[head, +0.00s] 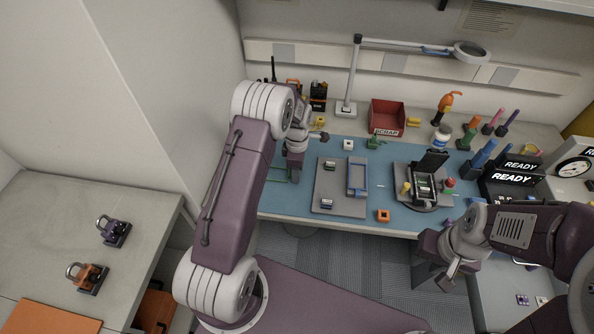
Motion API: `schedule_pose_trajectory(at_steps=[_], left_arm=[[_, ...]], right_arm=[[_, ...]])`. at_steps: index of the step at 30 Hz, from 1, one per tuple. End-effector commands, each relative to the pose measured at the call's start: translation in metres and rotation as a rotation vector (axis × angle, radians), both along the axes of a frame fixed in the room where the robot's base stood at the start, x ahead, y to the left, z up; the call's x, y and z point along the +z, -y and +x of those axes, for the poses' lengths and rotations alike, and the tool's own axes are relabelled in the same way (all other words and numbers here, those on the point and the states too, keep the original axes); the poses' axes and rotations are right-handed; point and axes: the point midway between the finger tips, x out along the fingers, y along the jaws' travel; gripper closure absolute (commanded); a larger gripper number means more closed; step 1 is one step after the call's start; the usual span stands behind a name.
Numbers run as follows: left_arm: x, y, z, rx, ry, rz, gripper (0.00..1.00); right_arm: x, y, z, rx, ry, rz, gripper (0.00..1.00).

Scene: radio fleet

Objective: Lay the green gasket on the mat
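The blue mat (385,213) covers the middle of the workbench. A thin green outline, likely the green gasket (276,181), shows at the mat's left end, beside and partly behind my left gripper (293,176). The gripper points down there, close over the mat. Its fingertips are small and partly hidden by my arm, so I cannot tell whether they hold the gasket or whether it touches the mat. My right gripper (447,277) is in front of the bench's near edge, at the right, away from the mat. Its finger opening is unclear.
A grey plate (325,203) with a blue frame (357,190) lies on the mat. Right of it stands a fixture (424,190) holding a radio. An orange block (383,216) sits near the front edge. A red scrap bin (387,114) and a lamp (350,80) stand behind.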

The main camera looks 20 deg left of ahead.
Motion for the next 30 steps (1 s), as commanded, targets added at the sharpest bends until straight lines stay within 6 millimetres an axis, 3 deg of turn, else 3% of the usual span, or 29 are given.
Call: schedule_pose_trajectory(at_steps=[5, 12, 18, 26, 29, 30], left_arm=[[0.022, 0.0, 0.001, 0.0, 0.003, 0.0, 0.65], [0.087, 0.0, 0.001, 0.0, 0.006, 0.0, 0.65], [0.123, 0.0, 0.001, 0.0, 0.002, 0.0, 0.65], [0.133, 0.001, -0.003, -0.026, 0.001, 0.0, 0.65], [0.135, 0.01, -0.023, -0.238, 0.012, -0.001, 0.65], [0.135, 0.015, -0.039, -0.387, 0.022, -0.001, 0.65]], right_arm=[[0.006, 0.0, 0.0, 0.0, 0.0, 0.0, 0.68], [0.003, 0.0, 0.0, 0.0, 0.0, 0.0, 0.68], [0.003, 0.0, 0.0, 0.0, 0.0, 0.0, 0.68], [0.003, 0.0, 0.0, 0.0, 0.0, 0.0, 0.68], [0.003, 0.0, 0.0, 0.0, 0.0, 0.0, 0.68], [0.003, 0.0, 0.0, 0.0, 0.0, 0.0, 0.68]])
